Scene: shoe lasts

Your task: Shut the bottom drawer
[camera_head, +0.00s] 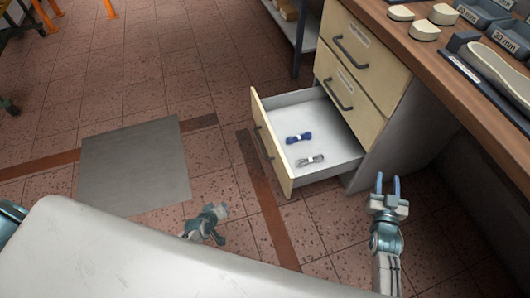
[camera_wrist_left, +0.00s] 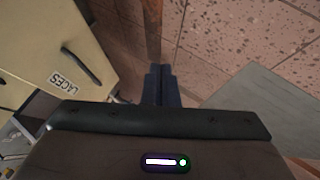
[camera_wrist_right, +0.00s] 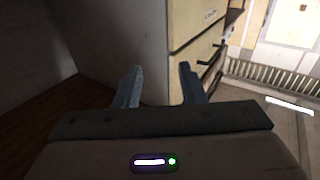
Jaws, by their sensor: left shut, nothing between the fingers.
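The bottom drawer (camera_head: 272,142) of the cabinet is pulled well out, with its pale front facing left. A blue lace bundle (camera_head: 299,137) and a grey lace bundle (camera_head: 311,160) lie inside it. In the left wrist view, a pale drawer front labelled LACES (camera_wrist_left: 45,50) with a dark handle (camera_wrist_left: 88,64) is at the left. My left gripper (camera_head: 219,211) is low, left of and apart from the drawer front; its fingers are shut and empty in its wrist view (camera_wrist_left: 160,85). My right gripper (camera_head: 388,184) is open and empty, right of the drawer, beside the cabinet's side.
Closed upper drawers (camera_head: 362,58) sit above the open one. The wooden worktop (camera_head: 440,70) carries shoe lasts and labelled trays. A grey floor plate (camera_head: 135,165) lies at the left. The tiled floor left of the drawer front is largely clear.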

